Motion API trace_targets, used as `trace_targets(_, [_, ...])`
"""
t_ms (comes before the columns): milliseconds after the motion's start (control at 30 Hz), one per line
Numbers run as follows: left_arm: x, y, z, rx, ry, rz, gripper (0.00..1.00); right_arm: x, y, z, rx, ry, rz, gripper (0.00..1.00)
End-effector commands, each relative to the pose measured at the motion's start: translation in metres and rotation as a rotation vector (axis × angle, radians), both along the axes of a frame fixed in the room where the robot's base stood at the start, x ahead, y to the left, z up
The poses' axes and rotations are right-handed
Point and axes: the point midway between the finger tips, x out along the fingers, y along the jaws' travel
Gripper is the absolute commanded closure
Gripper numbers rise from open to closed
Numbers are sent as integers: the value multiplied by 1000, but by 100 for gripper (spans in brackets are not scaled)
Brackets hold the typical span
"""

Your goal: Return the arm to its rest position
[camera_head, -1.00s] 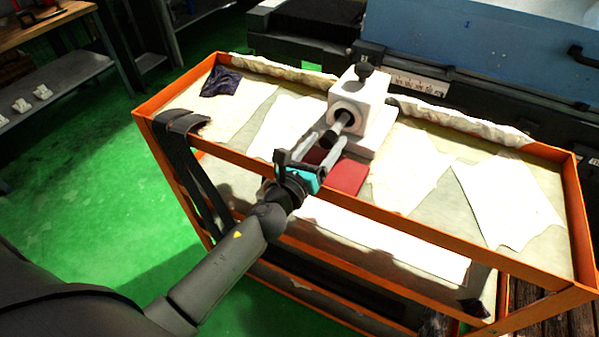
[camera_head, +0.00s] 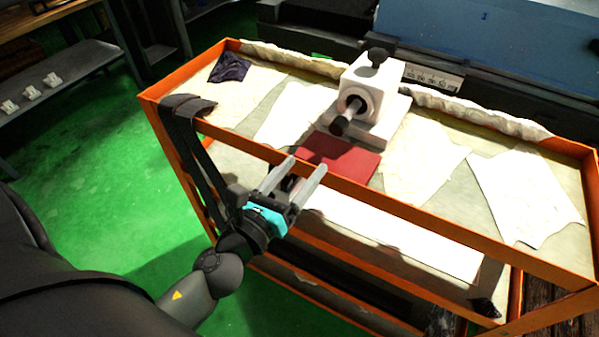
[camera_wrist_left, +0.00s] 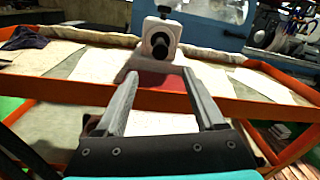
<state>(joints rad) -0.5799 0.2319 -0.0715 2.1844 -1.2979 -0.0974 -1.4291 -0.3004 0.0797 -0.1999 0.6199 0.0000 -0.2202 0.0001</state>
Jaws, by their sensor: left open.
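My left gripper (camera_head: 296,172) is open and empty, at the near orange rail of the cart, short of the white block fixture. In the left wrist view its two fingers (camera_wrist_left: 160,98) point toward the fixture with a gap between them. The white fixture (camera_head: 366,98) has a black knob on top and a dark-ended rod (camera_head: 343,118) out of its near face. It stands at the edge of a red pad (camera_head: 340,157). The fixture also shows in the left wrist view (camera_wrist_left: 160,40). My right gripper is not in view.
The orange cart (camera_head: 420,215) has a raised rim and a lower shelf. Papers and cloths lie on its top. Dark straps (camera_head: 185,150) hang over its left corner. A blue machine (camera_head: 500,40) stands behind. Green floor (camera_head: 90,150) is clear at left.

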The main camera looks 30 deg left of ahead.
Motion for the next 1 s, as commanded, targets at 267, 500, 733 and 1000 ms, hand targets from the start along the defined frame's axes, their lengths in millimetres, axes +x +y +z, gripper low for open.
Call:
trace_targets(267, [-1, 0, 1, 0, -1, 0, 29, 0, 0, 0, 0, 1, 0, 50])
trace_targets(500, [-1, 0, 0, -1, 0, 0, 29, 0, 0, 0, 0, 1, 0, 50])
trace_targets(733, [1, 6, -64, -201, 134, 37, 29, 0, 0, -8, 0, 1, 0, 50])
trace_targets(1000, [-31, 18, -244, -818, 490, 279, 29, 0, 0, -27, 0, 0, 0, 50])
